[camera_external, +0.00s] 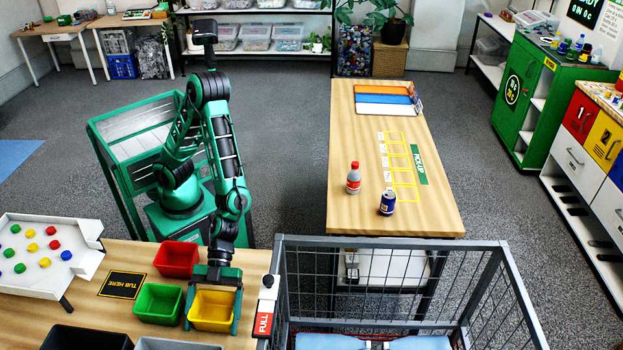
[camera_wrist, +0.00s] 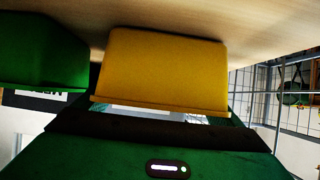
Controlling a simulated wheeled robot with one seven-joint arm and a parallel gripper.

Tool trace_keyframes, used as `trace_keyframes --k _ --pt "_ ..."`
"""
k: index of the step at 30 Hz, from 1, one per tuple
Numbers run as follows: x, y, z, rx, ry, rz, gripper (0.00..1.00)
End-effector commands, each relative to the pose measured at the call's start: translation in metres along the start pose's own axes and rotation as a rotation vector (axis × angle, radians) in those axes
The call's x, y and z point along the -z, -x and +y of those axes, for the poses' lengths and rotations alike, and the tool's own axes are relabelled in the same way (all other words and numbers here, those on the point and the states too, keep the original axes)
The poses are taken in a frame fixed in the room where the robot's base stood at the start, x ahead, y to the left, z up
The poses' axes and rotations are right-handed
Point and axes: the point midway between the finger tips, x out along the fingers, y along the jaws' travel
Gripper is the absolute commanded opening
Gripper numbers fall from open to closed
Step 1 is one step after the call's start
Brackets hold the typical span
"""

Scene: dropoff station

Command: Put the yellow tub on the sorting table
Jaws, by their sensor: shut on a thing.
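The yellow tub (camera_external: 211,312) is at the front right of the near wooden table (camera_external: 255,262) in the external view. My gripper (camera_external: 212,308) is over it, with one finger on each side, and is shut on it. In the wrist view the yellow tub (camera_wrist: 165,70) fills the middle, close to the wooden surface. I cannot tell whether it rests on the table or is slightly lifted. A green tub (camera_external: 158,304) is just left of it and a red tub (camera_external: 177,259) is behind. A black "TUB HERE" mark (camera_external: 122,285) lies on the table to the left, bare.
A white tray with coloured discs (camera_external: 42,250) is at the table's left. A "FULL" marker (camera_external: 265,306) stands close to the right of my gripper. A wire cage (camera_external: 390,243) is beyond it.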

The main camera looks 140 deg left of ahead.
Motion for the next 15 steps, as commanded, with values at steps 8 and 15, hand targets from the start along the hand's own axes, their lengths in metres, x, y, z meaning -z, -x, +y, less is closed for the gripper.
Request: trace_keyframes --k 8,15 --pt "-0.0005 -0.0005 0.0 0.0 -0.001 0.001 0.67" --pt "-0.0014 -0.0009 -0.0001 0.0 -0.001 0.001 1.0"
